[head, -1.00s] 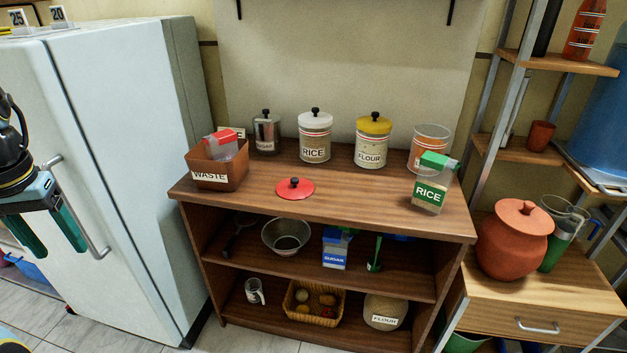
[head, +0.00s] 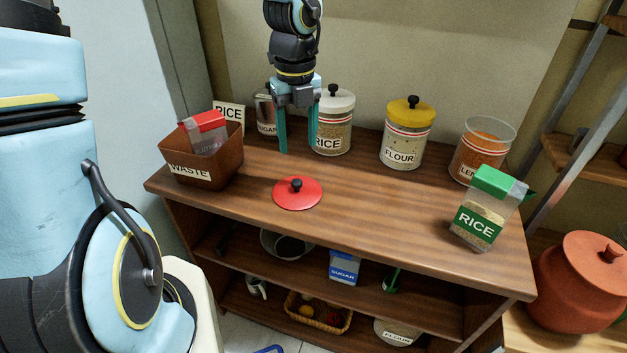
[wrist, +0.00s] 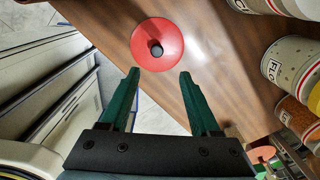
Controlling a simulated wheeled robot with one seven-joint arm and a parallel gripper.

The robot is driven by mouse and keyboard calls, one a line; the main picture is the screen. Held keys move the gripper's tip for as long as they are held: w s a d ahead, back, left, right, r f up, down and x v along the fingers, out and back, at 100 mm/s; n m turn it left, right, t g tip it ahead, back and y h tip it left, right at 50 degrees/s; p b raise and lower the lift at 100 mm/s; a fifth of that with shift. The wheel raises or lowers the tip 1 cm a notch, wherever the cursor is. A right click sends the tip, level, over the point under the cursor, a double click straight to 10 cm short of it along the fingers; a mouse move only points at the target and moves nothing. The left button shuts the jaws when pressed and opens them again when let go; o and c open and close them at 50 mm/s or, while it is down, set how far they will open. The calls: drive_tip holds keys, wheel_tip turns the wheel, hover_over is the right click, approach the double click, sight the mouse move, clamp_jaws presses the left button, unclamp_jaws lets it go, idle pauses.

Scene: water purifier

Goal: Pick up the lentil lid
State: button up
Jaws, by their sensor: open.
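The lentil lid (head: 297,194) is a red disc with a black knob, lying flat on the wooden counter top (head: 385,230) near its front edge. It also shows in the wrist view (wrist: 157,45), beyond my fingertips and roughly centred between them. My gripper (head: 298,150) has green fingers spread apart with nothing between them. It points down above the counter, behind the lid in the head view. It is apart from the lid in both views. The open lentil jar (head: 482,150), with orange contents, stands at the counter's right end.
A brown waste box (head: 203,160) stands left of the lid. The sugar tin (head: 265,110), white-lidded rice jar (head: 333,122) and yellow-lidded flour jar (head: 407,135) line the back. A green-topped rice carton (head: 487,208) stands front right. The counter around the lid is clear.

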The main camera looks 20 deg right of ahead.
hover_over(297, 181)
drive_tip(key=f, duration=0.3)
drive_tip(key=d+f, duration=0.1)
drive_tip(key=shift+s+f, duration=0.2)
drive_tip(key=shift+f, duration=0.2)
drive_tip(key=shift+w+a+f, duration=0.1)
drive_tip(key=shift+a+f, duration=0.1)
drive_tip(key=shift+f, duration=0.8)
drive_tip(key=shift+w+a+f, duration=0.1)
drive_tip(key=shift+a+f, duration=0.05)
drive_tip(key=shift+f, duration=0.8)
drive_tip(key=shift+a+f, duration=0.2)
drive_tip(key=shift+f, duration=0.8)
clamp_jaws()
